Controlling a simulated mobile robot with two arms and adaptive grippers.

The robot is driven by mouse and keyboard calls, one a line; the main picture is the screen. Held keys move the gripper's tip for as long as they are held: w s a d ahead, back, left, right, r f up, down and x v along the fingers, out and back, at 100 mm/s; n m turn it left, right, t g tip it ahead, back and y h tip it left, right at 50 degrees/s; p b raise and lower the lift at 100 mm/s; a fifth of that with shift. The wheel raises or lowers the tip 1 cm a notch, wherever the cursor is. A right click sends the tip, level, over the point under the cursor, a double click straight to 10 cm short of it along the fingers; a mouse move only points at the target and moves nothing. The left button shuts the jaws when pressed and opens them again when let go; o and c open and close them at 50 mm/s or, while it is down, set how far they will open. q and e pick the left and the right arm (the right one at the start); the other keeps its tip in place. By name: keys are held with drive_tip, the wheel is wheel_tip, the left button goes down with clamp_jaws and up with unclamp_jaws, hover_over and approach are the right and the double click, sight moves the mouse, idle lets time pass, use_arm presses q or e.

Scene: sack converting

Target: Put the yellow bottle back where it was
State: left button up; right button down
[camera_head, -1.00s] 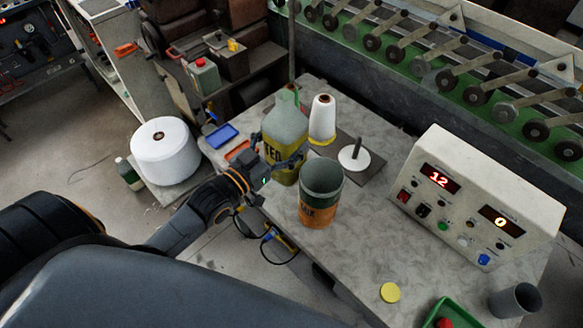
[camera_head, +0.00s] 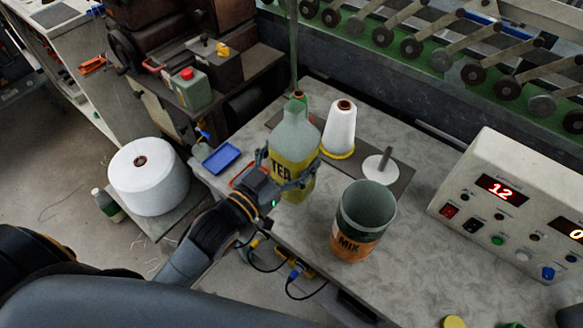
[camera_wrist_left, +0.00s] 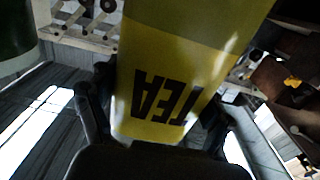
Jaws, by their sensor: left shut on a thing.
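The yellow bottle (camera_head: 293,150) has a clear greenish shoulder and a yellow label reading TEA. It stands upright over the back-left part of the grey table (camera_head: 409,235). My left gripper (camera_head: 286,180) is shut around its label from the front left. In the left wrist view the bottle's yellow side (camera_wrist_left: 175,80) fills the middle, between the fingers of the left gripper (camera_wrist_left: 155,118). The bottle's base is partly hidden, so I cannot tell whether it touches the table. My right gripper is not in view.
An open MIX tub (camera_head: 364,220) stands right of the bottle. A white thread cone (camera_head: 340,128) and a spindle disc (camera_head: 380,168) stand behind it. A blue tray (camera_head: 221,157) lies left. The control box (camera_head: 500,200) is at right. Table is clear between tub and box.

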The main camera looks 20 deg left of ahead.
use_arm(q)
wheel_tip(320, 180, down, 4)
drive_tip(key=shift+a, duration=0.1)
drive_tip(key=shift+f, duration=0.1)
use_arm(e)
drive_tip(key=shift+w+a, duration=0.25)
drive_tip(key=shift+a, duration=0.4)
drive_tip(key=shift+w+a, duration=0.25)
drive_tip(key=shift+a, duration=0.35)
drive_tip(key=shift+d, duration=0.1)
use_arm(q)
drive_tip(key=shift+f, duration=0.2)
drive_tip(key=o, duration=1.2)
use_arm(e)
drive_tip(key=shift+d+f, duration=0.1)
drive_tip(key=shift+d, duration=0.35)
